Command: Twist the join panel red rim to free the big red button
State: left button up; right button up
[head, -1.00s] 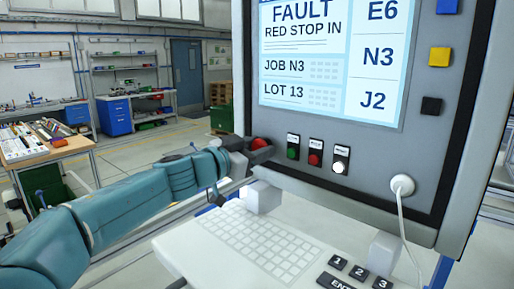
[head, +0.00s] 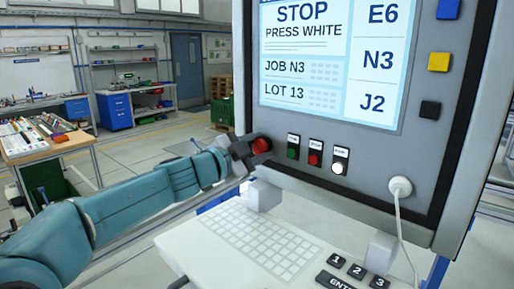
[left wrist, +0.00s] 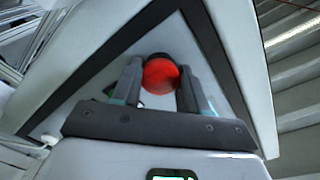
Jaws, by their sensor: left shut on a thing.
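The big red button (head: 262,146) sits at the lower left corner of the control panel (head: 350,183). My left gripper (head: 247,150) is at the button, its fingers on either side of it. In the left wrist view the red button (left wrist: 160,76) shows between the two fingers of my left gripper (left wrist: 157,88), which is shut on its rim. The screen (head: 330,62) reads "STOP PRESS WHITE". To the right of the red button are small green (head: 293,152), red (head: 314,159) and white (head: 339,167) buttons. My right gripper is not in view.
A white keyboard shelf (head: 185,245) juts out below the panel. A white cable (head: 405,225) hangs from a round socket on the panel. A workbench (head: 45,146) with parts stands at the left, and blue cabinets (head: 115,115) stand behind. Open floor lies between.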

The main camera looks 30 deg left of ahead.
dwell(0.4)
pick_arm(q)
jog(key=o, duration=1.1)
jog(key=shift+w, duration=0.1)
jog(key=shift+c, duration=0.2)
jog(key=s+a+b, duration=0.1)
jog(key=s+a, duration=0.1)
jog(key=s, duration=1.4)
jog(key=shift+a, duration=0.25)
jog(key=shift+s+f, duration=0.1)
jog(key=shift+s, duration=0.1)
